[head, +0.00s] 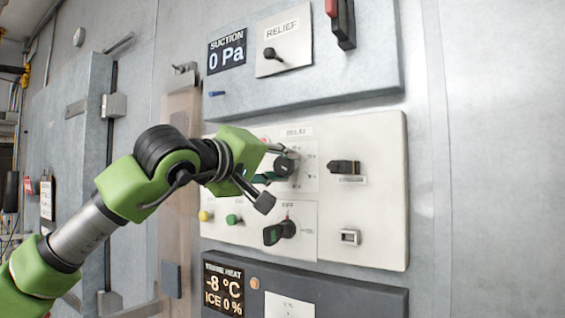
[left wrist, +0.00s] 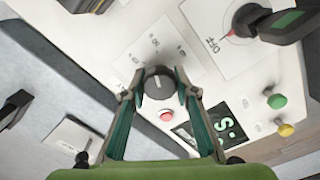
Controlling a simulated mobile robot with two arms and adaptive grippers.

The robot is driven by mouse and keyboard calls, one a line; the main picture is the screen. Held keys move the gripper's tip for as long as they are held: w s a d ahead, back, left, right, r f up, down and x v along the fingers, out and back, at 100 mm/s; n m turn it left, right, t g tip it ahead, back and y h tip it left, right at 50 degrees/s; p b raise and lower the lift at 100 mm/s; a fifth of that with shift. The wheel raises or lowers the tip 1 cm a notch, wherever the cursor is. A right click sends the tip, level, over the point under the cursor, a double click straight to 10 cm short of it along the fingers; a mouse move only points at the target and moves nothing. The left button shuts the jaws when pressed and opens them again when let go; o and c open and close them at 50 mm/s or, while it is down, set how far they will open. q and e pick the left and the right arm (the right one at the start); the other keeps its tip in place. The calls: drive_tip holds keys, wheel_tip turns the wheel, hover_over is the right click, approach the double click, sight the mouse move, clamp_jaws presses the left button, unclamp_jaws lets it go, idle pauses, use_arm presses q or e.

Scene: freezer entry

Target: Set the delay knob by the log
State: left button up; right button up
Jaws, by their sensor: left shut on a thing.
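The delay knob (head: 284,167) is a dark round knob on a white plate under a "DELAY" label, on the cream control panel (head: 385,222). In the left wrist view the knob (left wrist: 158,82) sits between my fingertips, with a pale pointer mark on its face and small scale marks around it, too small to read. My left gripper (left wrist: 158,94) is shut on the knob; in the head view the gripper (head: 276,166) partly covers the knob and its plate. My right gripper is out of view. A clipboard (head: 47,200) hangs at far left, its writing unreadable.
Below the knob is a larger black rotary switch (head: 279,231), with green (head: 233,219) and yellow (head: 204,215) buttons beside it. A black switch (head: 345,167) is to the right. A red button (left wrist: 166,116) and lit display (left wrist: 223,127) sit close to my fingers.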

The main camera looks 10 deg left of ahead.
use_arm(q)
drive_tip(key=m+p, duration=0.2)
drive_tip(key=m, duration=0.4)
drive_tip(key=shift+m, duration=0.3)
drive_tip(key=m+p, duration=0.1)
drive_tip(key=m, duration=0.3)
drive_tip(key=shift+d+f, duration=0.1)
drive_tip(key=shift+f+m+p, duration=0.1)
drive_tip(key=shift+m+p, duration=0.3)
drive_tip(key=shift+m, duration=0.6)
drive_tip(key=o, duration=1)
drive_tip(key=shift+o, duration=0.6)
